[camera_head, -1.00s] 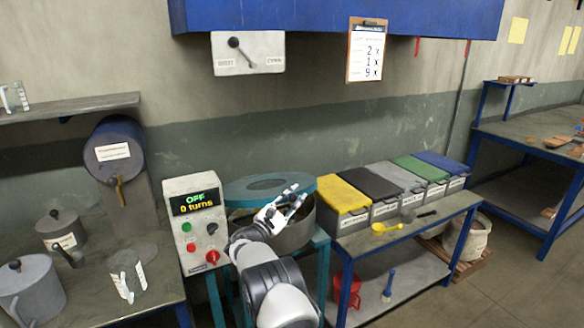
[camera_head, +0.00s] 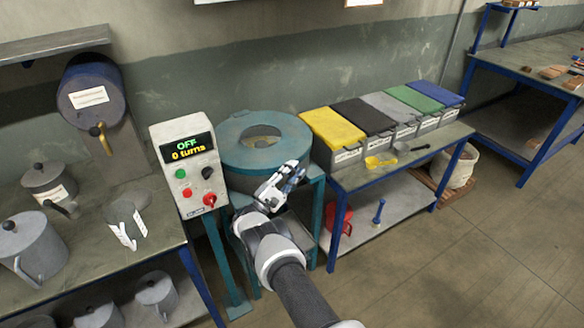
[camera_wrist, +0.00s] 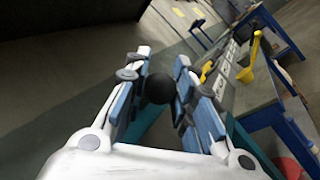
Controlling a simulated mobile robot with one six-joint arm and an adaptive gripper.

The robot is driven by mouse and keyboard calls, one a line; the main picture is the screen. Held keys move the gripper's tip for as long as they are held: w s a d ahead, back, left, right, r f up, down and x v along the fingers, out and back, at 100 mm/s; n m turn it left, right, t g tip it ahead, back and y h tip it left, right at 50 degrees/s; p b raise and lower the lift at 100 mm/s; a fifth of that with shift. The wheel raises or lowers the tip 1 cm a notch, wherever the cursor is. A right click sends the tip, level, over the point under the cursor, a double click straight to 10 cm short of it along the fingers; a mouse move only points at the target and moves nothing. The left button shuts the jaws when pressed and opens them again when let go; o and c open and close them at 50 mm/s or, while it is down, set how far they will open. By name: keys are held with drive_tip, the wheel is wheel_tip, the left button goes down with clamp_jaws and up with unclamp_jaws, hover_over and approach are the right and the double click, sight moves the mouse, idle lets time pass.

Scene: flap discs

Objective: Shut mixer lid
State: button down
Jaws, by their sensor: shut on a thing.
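The mixer lid (camera_head: 236,131) is a teal ring with an opening in its middle. It lies about level over the top of the mixer drum (camera_head: 303,198), whose grey wall is mostly hidden by the lid and my arm. Whether the lid touches the rim all round I cannot tell. My gripper (camera_head: 287,178) is at the lid's front right edge. In the wrist view, my gripper (camera_wrist: 160,85) is shut on a black ball knob (camera_wrist: 160,89), with a finger on each side. In the head view the knob is hidden by the fingers.
A control box (camera_head: 187,165) reading "OFF 0 turns" stands just left of the mixer. Lidded bins, the nearest yellow (camera_head: 332,126), stand on a blue-legged bench to the right. A bench with grey cans (camera_head: 40,247) is at left. The floor at front right is clear.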

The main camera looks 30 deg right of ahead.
drive_tip(key=shift+a+f+t, duration=0.3)
drive_tip(key=shift+f, duration=0.4)
drive_tip(key=c, duration=1.8)
unclamp_jaws()
drive_tip(key=shift+c, duration=0.2)
drive_tip(key=shift+o, duration=1.3)
drive_tip(key=shift+a+n, duration=0.15)
drive_tip(key=shift+n, duration=0.15)
drive_tip(key=shift+o, duration=1.3)
drive_tip(key=shift+w+r, duration=0.1)
drive_tip(key=shift+r, duration=0.05)
drive_tip(key=shift+d, duration=0.2)
drive_tip(key=v, duration=1.2)
drive_tip(key=shift+r, duration=0.1)
